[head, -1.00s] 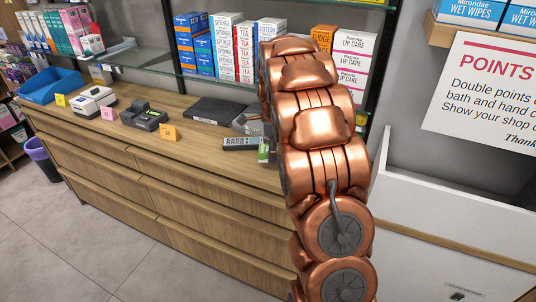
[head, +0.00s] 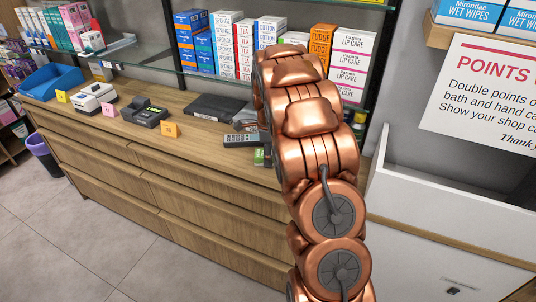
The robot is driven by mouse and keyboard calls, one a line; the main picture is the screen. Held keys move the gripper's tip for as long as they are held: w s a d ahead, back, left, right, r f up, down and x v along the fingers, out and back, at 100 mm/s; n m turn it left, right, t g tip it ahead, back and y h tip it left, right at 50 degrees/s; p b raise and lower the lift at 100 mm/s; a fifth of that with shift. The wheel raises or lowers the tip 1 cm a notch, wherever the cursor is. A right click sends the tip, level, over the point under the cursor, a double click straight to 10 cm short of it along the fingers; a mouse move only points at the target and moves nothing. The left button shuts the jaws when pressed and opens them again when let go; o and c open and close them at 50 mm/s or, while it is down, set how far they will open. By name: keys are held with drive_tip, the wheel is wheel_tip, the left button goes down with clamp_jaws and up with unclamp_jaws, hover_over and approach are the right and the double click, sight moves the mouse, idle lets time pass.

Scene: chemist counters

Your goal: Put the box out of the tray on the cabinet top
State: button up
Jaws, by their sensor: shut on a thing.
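A blue tray (head: 52,84) stands at the far left end of the wooden cabinet top (head: 205,133). No box shows inside it, though its floor is only partly seen. My copper arm rises in front of the cabinet's right part. My gripper is hidden behind the arm, so neither its jaws nor anything in them shows. A small green object (head: 259,157) lies at the top's front edge, partly covered by my arm; I cannot tell if it is a box.
On the top stand a white device (head: 94,98), a dark card terminal (head: 144,114), a flat black slab (head: 214,107), a dark grey handset (head: 243,139) and small price cards (head: 170,130). Glass shelves with boxes (head: 243,48) hang behind. A white bin-like unit (head: 450,205) is at right.

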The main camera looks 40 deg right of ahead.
drive_tip(key=o, duration=1.2)
drive_tip(key=shift+c, duration=0.2)
wheel_tip(320, 180, up, 12)
drive_tip(key=b, duration=0.3)
drive_tip(key=shift+r, duration=0.15)
